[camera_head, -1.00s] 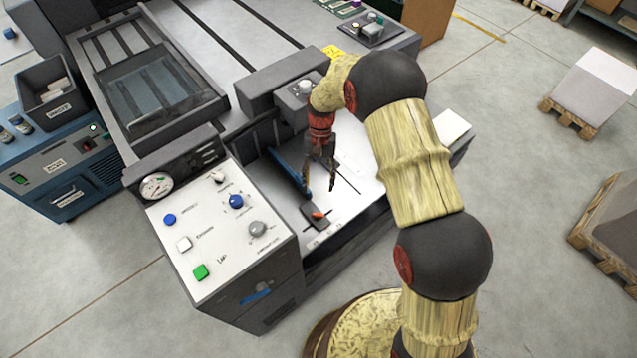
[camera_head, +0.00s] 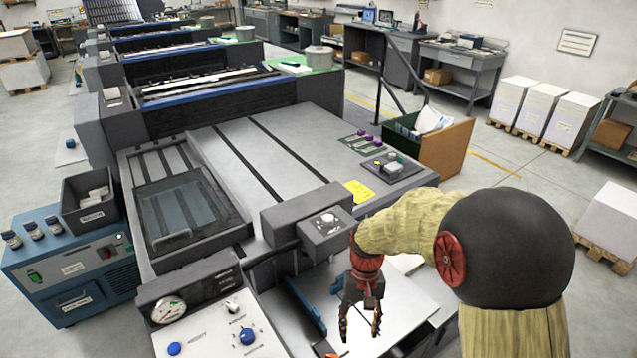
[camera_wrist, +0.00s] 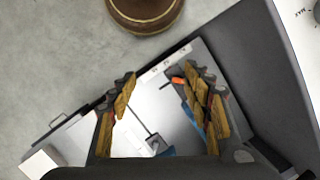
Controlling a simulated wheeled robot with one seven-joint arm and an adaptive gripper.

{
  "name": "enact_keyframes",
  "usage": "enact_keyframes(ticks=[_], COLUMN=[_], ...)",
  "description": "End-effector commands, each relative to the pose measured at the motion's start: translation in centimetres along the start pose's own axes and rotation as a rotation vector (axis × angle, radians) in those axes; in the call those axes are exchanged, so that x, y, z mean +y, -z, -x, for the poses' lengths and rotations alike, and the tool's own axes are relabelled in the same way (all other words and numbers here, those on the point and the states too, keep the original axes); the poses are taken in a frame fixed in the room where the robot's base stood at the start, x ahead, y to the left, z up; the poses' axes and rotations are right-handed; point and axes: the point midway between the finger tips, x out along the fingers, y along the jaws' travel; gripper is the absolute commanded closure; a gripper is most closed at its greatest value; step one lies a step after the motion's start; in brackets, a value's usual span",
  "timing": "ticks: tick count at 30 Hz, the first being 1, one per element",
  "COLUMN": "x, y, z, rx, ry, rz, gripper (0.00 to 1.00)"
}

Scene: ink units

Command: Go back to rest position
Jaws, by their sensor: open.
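My gripper (camera_head: 360,322) hangs below the arm's red wrist joint, over the light metal shelf (camera_head: 395,315) at the near end of the press. Its fingers are apart, with nothing between them. In the wrist view my gripper (camera_wrist: 160,110) is also open, above the light shelf (camera_wrist: 150,95). An orange-tipped part (camera_wrist: 178,81) shows beside the right finger, and a blue strip (camera_wrist: 190,112) lies behind it. In the head view the blue bar (camera_head: 306,305) stands left of my gripper.
A control panel with a gauge (camera_head: 168,310) and a blue knob (camera_head: 247,336) is at the lower left. A grey block with a knob (camera_head: 326,222) is close behind my gripper. A blue cabinet (camera_head: 70,270) stands left.

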Motion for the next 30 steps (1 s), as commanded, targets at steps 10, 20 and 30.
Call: enact_keyframes(ticks=[10,20,30], x=[3.3,5.7,6.9], y=[-9.1,-17.1,-21.7], z=[9.2,14.2,19.1], rx=[0.236,0.480,0.720], ry=[-0.011,-0.026,-0.033], rz=[0.037,0.020,-0.022], gripper=[0.50,0.50,0.50])
